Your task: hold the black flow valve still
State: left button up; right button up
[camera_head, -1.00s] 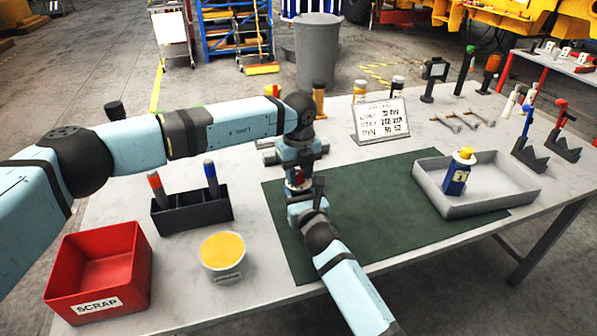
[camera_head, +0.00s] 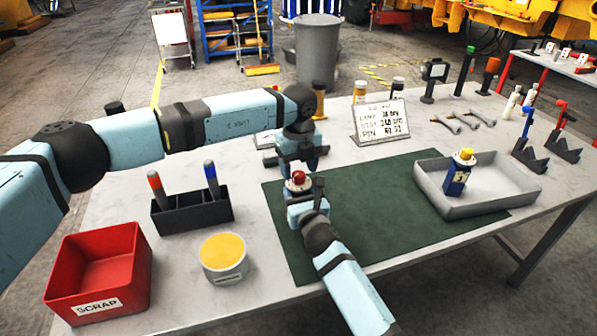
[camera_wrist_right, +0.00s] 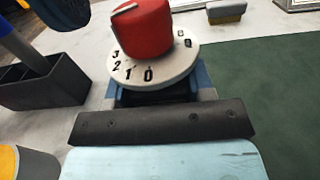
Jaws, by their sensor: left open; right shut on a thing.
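The flow valve shows a red knob (camera_head: 298,179) on a white dial; in the right wrist view the dial (camera_wrist_right: 150,68) carries black numbers, with 0, 1, 2 and 3 on the near side. A pale line marks the left top of the red knob in that view (camera_wrist_right: 148,28). Beneath the dial is a dark body, mostly hidden. My right gripper (camera_head: 306,206) is shut on the valve body from the front, over the green mat (camera_head: 365,215). My left gripper (camera_head: 300,165) is open just above the knob, pointing down, apart from it.
A black holder (camera_head: 192,217) with two markers, a yellow-topped tub (camera_head: 223,258) and a red scrap bin (camera_head: 97,271) stand left. A grey tray (camera_head: 478,205) holds a blue bottle (camera_head: 459,172) at right. A sign (camera_head: 381,122) stands behind.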

aim_at(299, 173)
pick_arm(q)
notch_tip(299, 173, up, 10)
dwell(0.3)
pick_arm(e)
jog(key=o, duration=1.4)
jog(key=shift+c, duration=0.2)
